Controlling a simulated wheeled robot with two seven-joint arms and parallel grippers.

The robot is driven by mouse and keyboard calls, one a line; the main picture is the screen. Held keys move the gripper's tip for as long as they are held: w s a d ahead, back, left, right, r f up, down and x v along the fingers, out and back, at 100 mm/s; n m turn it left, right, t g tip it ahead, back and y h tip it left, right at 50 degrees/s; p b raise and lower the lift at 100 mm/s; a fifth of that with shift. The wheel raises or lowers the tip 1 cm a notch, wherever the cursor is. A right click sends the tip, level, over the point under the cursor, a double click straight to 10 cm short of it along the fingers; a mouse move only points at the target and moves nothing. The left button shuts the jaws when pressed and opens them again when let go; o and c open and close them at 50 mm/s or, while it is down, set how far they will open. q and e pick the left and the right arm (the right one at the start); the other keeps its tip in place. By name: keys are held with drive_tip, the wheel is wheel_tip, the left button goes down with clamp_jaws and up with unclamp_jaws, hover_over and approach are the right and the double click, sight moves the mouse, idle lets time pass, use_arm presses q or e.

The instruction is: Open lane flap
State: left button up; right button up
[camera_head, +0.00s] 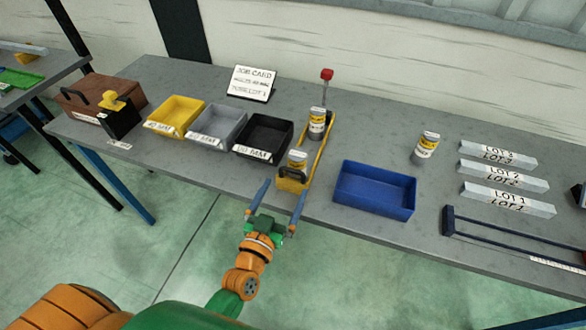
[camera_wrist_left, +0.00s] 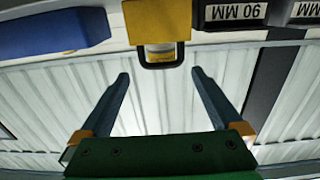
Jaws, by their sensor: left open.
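The lane flap (camera_head: 291,185) is a yellow plate at the front end of a yellow lane (camera_head: 318,150), at the table's front edge. It has a black handle (camera_head: 295,174). The flap looks upright and shut. A can with a yellow and white label (camera_head: 297,160) stands just behind it. In the left wrist view the flap (camera_wrist_left: 157,18) and its handle (camera_wrist_left: 161,64) are at the top middle. My left gripper (camera_head: 285,188) is open and empty, its fingers pointing at the flap. In the wrist view the fingertips (camera_wrist_left: 160,73) are either side of the handle, seemingly not touching it.
A black bin (camera_head: 265,134) stands left of the lane, beside grey and yellow bins. A blue bin (camera_head: 375,190) stands to its right. A second can (camera_head: 317,122) and a red-topped post (camera_head: 326,80) are farther back. Another can (camera_head: 426,147) stands right.

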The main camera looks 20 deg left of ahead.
sight(293, 169)
use_arm(q)
drive_tip(key=w, duration=0.7)
drive_tip(key=shift+d+r, duration=0.1)
